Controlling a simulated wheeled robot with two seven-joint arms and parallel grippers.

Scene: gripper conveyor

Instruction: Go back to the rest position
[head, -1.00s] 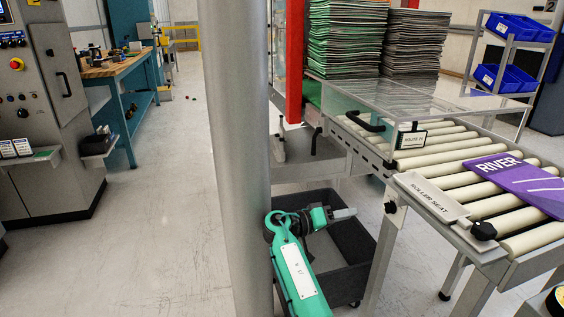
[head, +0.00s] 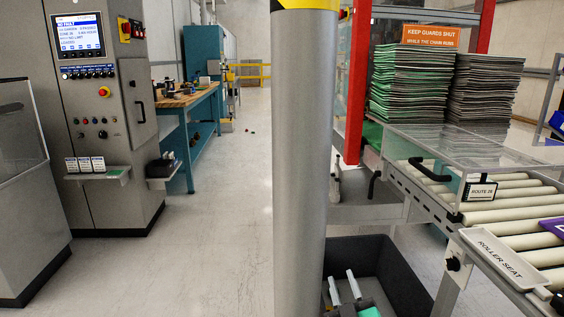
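My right gripper (head: 341,276) shows at the bottom edge, just right of the grey column. Its two pale fingers point up and stand apart, with nothing between them. A bit of green arm shows behind the fingers; the rest is cut off by the frame. The gripper appears in front of or over a dark grey bin (head: 400,275) on the floor; its height above the bin is unclear. My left gripper is not in view.
The roller conveyor (head: 500,214) with a "ROLLER SEAT" plate (head: 497,257) runs along the right. A thick grey column (head: 302,170) stands in the middle. A control cabinet (head: 110,200) stands left. The floor (head: 215,240) between cabinet and column is clear.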

